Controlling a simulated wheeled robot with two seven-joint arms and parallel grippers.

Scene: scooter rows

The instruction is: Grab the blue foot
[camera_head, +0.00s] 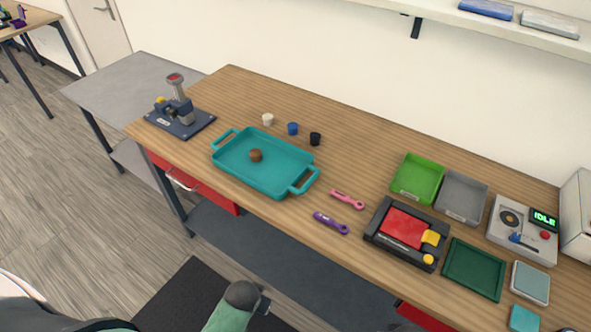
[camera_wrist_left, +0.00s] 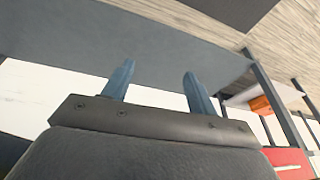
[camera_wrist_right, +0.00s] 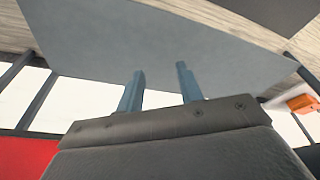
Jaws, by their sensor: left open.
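The blue foot (camera_head: 292,128) is a small blue cylinder standing on the wooden table (camera_head: 360,150), just behind the teal tray (camera_head: 232,178). A white foot (camera_head: 267,119) stands to its left and a black foot (camera_head: 315,139) to its right, both apart from it. My left gripper (camera_wrist_left: 160,70) is open and empty in the left wrist view, away from the feet. My right gripper (camera_wrist_right: 160,69) has its fingers apart with nothing between them in the right wrist view. Neither gripper's fingers show clearly in the head view.
A brown piece (camera_head: 256,155) lies in the tray. A press (camera_head: 180,110) stands at the far left. Pink (camera_head: 347,199) and purple (camera_head: 331,223) tools lie right of the tray. A black fixture (camera_head: 377,237), green bin (camera_head: 418,178) and grey bin (camera_head: 461,198) fill the right side.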

